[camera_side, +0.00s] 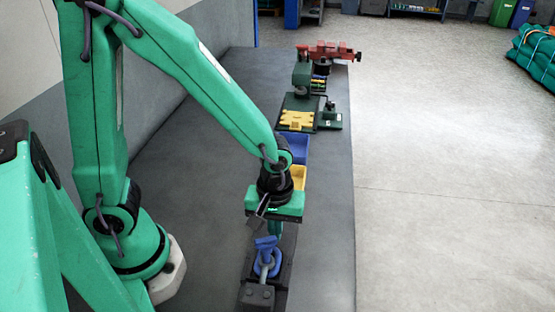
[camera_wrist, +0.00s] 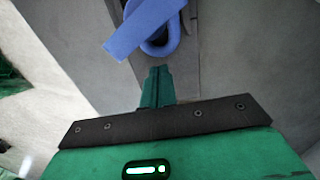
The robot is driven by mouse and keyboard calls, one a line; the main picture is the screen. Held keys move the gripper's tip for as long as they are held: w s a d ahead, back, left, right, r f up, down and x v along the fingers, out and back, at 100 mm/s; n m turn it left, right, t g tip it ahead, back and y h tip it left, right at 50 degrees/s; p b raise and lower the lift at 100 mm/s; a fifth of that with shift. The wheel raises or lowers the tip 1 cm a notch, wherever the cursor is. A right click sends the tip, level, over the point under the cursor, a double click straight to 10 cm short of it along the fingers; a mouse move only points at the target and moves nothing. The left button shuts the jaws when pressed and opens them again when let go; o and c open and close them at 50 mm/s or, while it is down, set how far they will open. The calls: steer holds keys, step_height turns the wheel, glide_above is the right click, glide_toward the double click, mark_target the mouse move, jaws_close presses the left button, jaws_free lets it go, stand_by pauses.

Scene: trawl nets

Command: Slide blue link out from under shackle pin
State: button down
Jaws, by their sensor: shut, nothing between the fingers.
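The blue link (camera_side: 268,270) is a rounded loop on a dark narrow plate in the side view. A flat blue bar (camera_side: 266,243) lies across its far end. In the wrist view the bar (camera_wrist: 143,28) crosses the loop (camera_wrist: 172,42) at a slant near the top edge. A grey part, perhaps the shackle pin (camera_side: 265,257), shows at the loop; I cannot make out how it passes over the link. My gripper (camera_wrist: 157,72) is shut and empty, just beyond the bar, with a visible gap in the wrist view. It also shows in the side view (camera_side: 275,234).
A dark bolted block (camera_side: 257,296) stands at the plate's near end. Blue (camera_side: 298,148) and yellow (camera_side: 299,176) bins stand behind my gripper. Farther back are a green machine (camera_side: 298,112) and a red vise (camera_side: 326,52). The bench is bare to the left; its edge is close on the right.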

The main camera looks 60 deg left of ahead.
steer(key=shift+s+d, duration=0.95)
steer(key=shift+a+f, duration=0.1)
steer(key=shift+f, duration=0.8)
steer(key=shift+a, duration=0.1)
steer(key=shift+w+a, duration=2.5)
steer(key=shift+a, duration=0.05)
steer(key=shift+w+d+r, duration=0.1)
steer(key=shift+r, duration=0.65)
steer(key=shift+r, duration=0.1)
